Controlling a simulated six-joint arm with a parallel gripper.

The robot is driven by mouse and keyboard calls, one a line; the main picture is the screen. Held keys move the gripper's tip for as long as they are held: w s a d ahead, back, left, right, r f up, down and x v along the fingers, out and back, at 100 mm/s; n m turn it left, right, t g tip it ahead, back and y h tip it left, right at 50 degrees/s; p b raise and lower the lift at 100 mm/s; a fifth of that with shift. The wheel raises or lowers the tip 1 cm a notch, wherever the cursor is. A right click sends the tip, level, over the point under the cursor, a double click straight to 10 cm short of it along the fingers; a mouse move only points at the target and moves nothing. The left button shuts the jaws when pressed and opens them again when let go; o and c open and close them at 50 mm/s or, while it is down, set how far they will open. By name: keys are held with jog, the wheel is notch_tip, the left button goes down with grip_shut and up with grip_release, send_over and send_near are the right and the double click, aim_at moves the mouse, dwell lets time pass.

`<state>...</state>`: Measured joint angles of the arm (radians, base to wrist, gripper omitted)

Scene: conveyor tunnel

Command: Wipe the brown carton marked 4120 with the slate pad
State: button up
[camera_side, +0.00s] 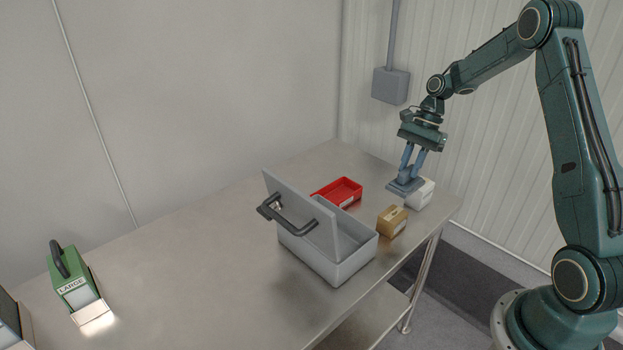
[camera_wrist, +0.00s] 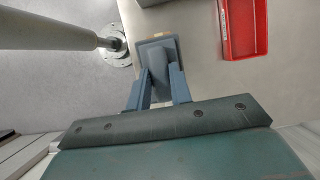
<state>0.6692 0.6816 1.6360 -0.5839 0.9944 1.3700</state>
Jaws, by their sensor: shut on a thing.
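My gripper (camera_side: 411,176) is shut on the slate pad (camera_side: 404,187), near the far right end of the table. In the wrist view, the pad (camera_wrist: 157,45) shows beyond the fingers, its handle between them. The brown carton (camera_side: 391,221) stands on the table, nearer the side camera than the pad and lower in the picture. It has a pale label, too small to read. The pad is apart from it.
A red tray (camera_side: 344,191) and a grey box with a raised lid (camera_side: 302,213) are to the left. A green box (camera_side: 72,273) stands far left. The table's middle-left is clear.

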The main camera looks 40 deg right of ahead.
aim_at(395, 190)
notch_tip(395, 190, down, 7)
jog(key=shift+f, duration=0.2)
jog(key=shift+a+f, duration=0.1)
jog(key=shift+a, duration=3.2)
grip_shut()
jog(key=shift+d, duration=3.35)
jog(key=shift+a+r, duration=0.1)
jog(key=shift+r, duration=4.05)
